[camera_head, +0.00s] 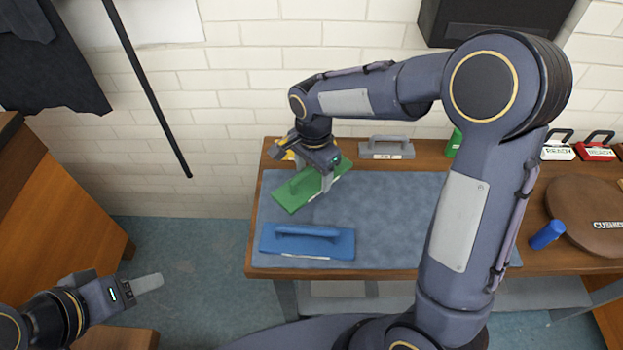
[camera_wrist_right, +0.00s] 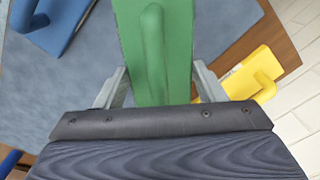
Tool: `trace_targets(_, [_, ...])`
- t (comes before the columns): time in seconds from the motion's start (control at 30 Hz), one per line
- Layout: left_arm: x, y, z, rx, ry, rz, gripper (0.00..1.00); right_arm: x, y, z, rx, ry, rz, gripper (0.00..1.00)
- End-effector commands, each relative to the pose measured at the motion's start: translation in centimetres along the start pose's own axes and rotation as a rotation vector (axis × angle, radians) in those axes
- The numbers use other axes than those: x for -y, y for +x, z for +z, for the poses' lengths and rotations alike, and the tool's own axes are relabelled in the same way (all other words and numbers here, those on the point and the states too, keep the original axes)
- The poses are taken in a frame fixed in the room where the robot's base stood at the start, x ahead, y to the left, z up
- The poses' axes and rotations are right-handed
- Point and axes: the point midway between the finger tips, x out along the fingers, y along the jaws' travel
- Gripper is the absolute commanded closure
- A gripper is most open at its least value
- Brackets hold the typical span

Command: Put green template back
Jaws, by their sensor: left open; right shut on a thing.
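The green template (camera_head: 294,193), a flat board with a raised handle, is at the left part of the blue-grey mat in the head view, set at an angle. My right gripper (camera_head: 326,180) is at its far right end and is shut on it. In the right wrist view the green template (camera_wrist_right: 165,50) lies between the two fingers of the right gripper (camera_wrist_right: 158,88). Whether the template touches the mat is hard to tell. My left gripper (camera_head: 150,284) is open and empty, low at the left, away from the table.
A blue template (camera_head: 308,243) lies on the mat (camera_head: 390,215) near the front edge. A yellow template (camera_wrist_right: 245,75) lies on the wood beside the mat. A grey template (camera_head: 387,149) stands at the back. A blue cylinder (camera_head: 547,235) and brown cushion (camera_head: 585,215) are at the right.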

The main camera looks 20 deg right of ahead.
Motion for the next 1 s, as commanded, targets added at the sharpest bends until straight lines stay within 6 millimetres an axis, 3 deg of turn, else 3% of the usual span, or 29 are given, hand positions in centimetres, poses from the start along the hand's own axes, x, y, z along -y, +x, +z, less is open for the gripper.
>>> trace_targets(0.3, [0.0, 0.1, 0.0, 0.0, 0.0, 0.0, 0.49, 0.5, 3.3, 0.1, 0.0, 0.0, 0.001, 0.81])
trace_targets(0.7, [0.2, 0.4, 0.2, 0.0, 0.0, 0.0, 0.49, 0.6, 4.0, 0.1, -0.001, 0.0, -0.002, 0.81])
trace_targets(0.73, [0.2, 0.4, 0.2, 0.0, 0.0, 0.0, 0.49, 0.5, 4.1, 0.1, 0.0, 0.0, 0.0, 0.35])
trace_targets(0.9, [0.1, 0.3, 0.1, 0.0, 0.0, 0.0, 0.49, 0.5, 4.0, 0.1, 0.0, 0.0, 0.0, 0.15])
trace_targets(1.0, [0.1, 0.3, 0.1, 0.0, 0.0, 0.0, 0.49, 0.5, 3.9, 0.1, 0.0, 0.0, 0.0, 0.15])
